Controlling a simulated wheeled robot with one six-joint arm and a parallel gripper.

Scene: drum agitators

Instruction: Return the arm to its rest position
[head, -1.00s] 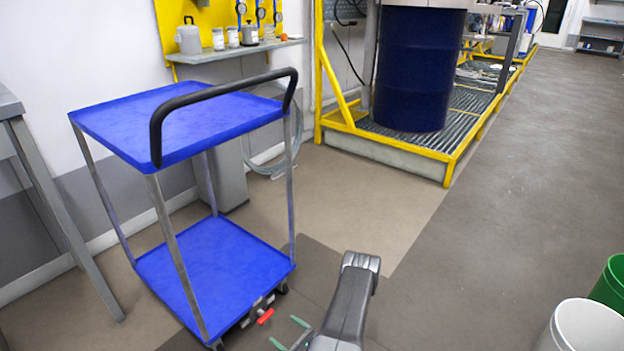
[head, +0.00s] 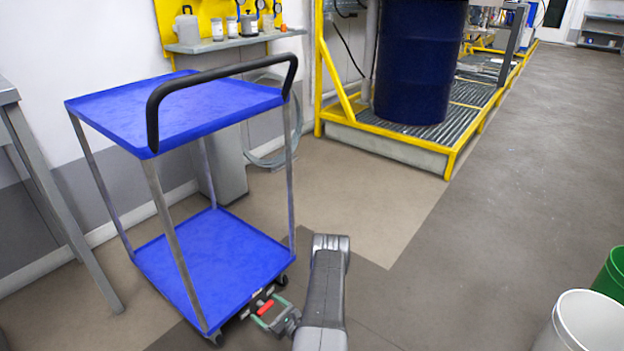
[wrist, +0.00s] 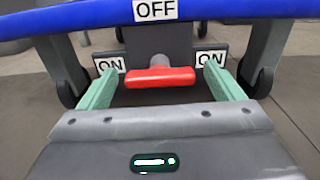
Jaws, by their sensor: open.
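My gripper (head: 264,305) is open at the lower edge of the blue cart, low near the floor. Its green fingers stand on either side of a red handle (head: 266,307). The wrist view shows my gripper (wrist: 161,76) with a finger to the left and right of the red handle (wrist: 160,78), with gaps between. The handle lies crosswise on a grey stem. My arm (head: 325,290) reaches out from the bottom of the head view.
The blue two-shelf cart (head: 215,255) stands left, with labels "OFF" (wrist: 155,10) and "ON" (wrist: 213,76) near the handle. A grey table (head: 50,190) is at far left. A white bucket (head: 585,325) stands lower right.

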